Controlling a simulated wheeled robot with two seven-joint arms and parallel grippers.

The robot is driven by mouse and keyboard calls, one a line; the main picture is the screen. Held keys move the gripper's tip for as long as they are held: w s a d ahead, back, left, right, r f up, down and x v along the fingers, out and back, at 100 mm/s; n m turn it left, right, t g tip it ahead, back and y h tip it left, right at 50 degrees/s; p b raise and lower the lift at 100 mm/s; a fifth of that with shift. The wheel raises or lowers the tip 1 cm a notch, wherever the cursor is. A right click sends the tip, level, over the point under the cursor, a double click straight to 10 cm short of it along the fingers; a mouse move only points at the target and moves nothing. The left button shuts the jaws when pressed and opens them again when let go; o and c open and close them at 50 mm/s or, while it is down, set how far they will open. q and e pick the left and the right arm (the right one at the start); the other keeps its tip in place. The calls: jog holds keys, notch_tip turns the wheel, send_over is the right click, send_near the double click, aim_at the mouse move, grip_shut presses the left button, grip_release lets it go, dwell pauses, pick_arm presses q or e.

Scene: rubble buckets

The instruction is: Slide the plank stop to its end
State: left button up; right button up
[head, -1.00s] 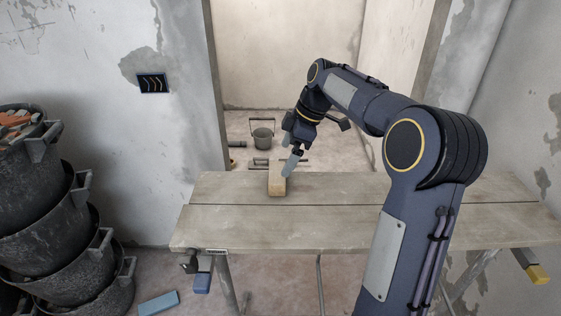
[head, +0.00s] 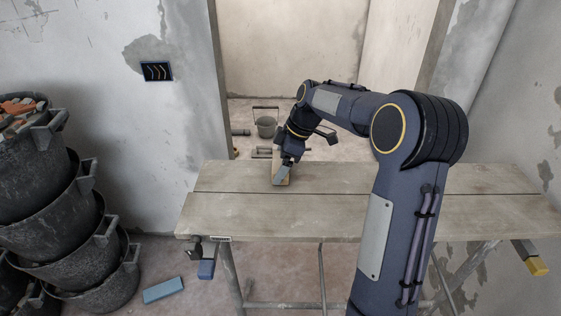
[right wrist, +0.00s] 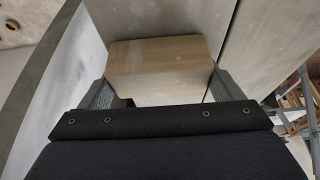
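The plank stop looks to be a pale wooden block (head: 279,181) on the plank table (head: 330,215), near its far edge left of the middle. My right gripper (head: 284,173) is down at the block and hides part of it in the head view. In the right wrist view the block (right wrist: 157,55) lies between the two spread fingers, which reach its left and right edges. I cannot tell whether the fingers press on it or only stand around it. My left gripper is not in view.
Stacked black buckets (head: 45,215) of rubble stand at the left. A blue block (head: 163,290) lies on the floor. The table top is clear to the right, beyond my right arm.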

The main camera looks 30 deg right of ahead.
jog(key=c, duration=0.8)
jog(key=p, duration=0.2)
send_near(205, 172)
jog(key=x, duration=0.5)
jog(key=shift+s+f, duration=0.1)
jog(key=o, duration=0.9)
jog(key=shift+a, duration=0.1)
jog(key=o, duration=0.3)
jog(key=shift+a, duration=0.1)
